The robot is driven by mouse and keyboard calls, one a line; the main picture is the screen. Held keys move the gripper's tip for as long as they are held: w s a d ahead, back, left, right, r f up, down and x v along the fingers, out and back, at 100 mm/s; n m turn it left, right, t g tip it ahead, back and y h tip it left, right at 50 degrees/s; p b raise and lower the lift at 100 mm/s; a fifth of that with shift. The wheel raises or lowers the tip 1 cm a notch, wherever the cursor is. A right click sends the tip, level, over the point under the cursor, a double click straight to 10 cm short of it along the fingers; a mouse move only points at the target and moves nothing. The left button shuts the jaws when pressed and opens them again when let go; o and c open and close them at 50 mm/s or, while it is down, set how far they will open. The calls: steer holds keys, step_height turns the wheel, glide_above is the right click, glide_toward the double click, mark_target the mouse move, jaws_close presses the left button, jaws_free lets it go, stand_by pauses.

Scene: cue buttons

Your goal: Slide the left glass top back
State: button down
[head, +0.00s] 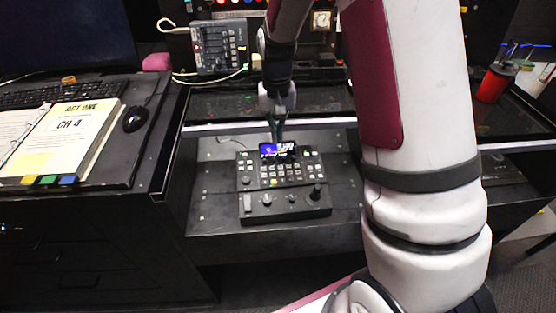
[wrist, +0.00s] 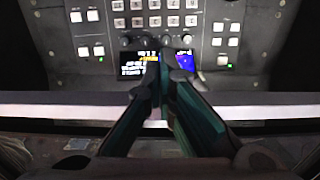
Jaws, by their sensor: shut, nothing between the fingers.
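The left glass top (head: 225,104) is a dark, glossy panel behind the control panel, with a pale strip along its front edge. A similar dark glossy surface (head: 500,125) lies to the right, partly hidden by my arm. My gripper (head: 277,138) points down just in front of the pale strip, over the rear of the control panel near its small lit screen. In the wrist view my gripper (wrist: 165,58) has its fingers together and empty, overlapping the screen. The pale strip (wrist: 60,112) crosses behind the fingers. I cannot tell whether the fingertips touch anything.
The control panel (head: 283,201) with buttons and a joystick sits on the dark desk in front. To the left are an open binder (head: 62,135), a mouse (head: 135,119) and a keyboard. A grey button box (head: 219,47) stands behind. A red cup (head: 494,84) is at right.

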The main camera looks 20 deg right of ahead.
steer(key=shift+w+d+b, duration=0.3)
steer(key=shift+w, duration=0.65)
steer(key=shift+w+d+b, duration=0.3)
steer(key=shift+w, duration=0.6)
steer(key=shift+w+d+b, duration=0.45)
steer(key=shift+w+b, duration=0.1)
steer(key=shift+w, duration=0.85)
steer(key=shift+w+d+b, duration=0.5)
steer(key=shift+w+b, duration=0.1)
steer(key=shift+w, duration=0.85)
steer(key=shift+w+d+b, duration=0.45)
steer(key=shift+w+b, duration=0.1)
steer(key=shift+w, duration=0.95)
steer(key=shift+w+d+b, duration=0.2)
steer(key=shift+w+b, duration=0.05)
steer(key=shift+w, duration=0.25)
steer(key=shift+w+d+b, duration=0.15)
steer(key=shift+w+b, duration=0.05)
steer(key=shift+w, duration=0.3)
steer(key=shift+s+a+p, duration=0.2)
steer(key=shift+s+p, duration=0.15)
steer(key=shift+s, duration=0.3)
steer(key=shift+s+a+p, duration=0.2)
steer(key=shift+s+p, duration=0.1)
steer(key=shift+s, duration=0.3)
steer(key=shift+r+p, duration=2.05)
steer(key=shift+r, duration=2.45)
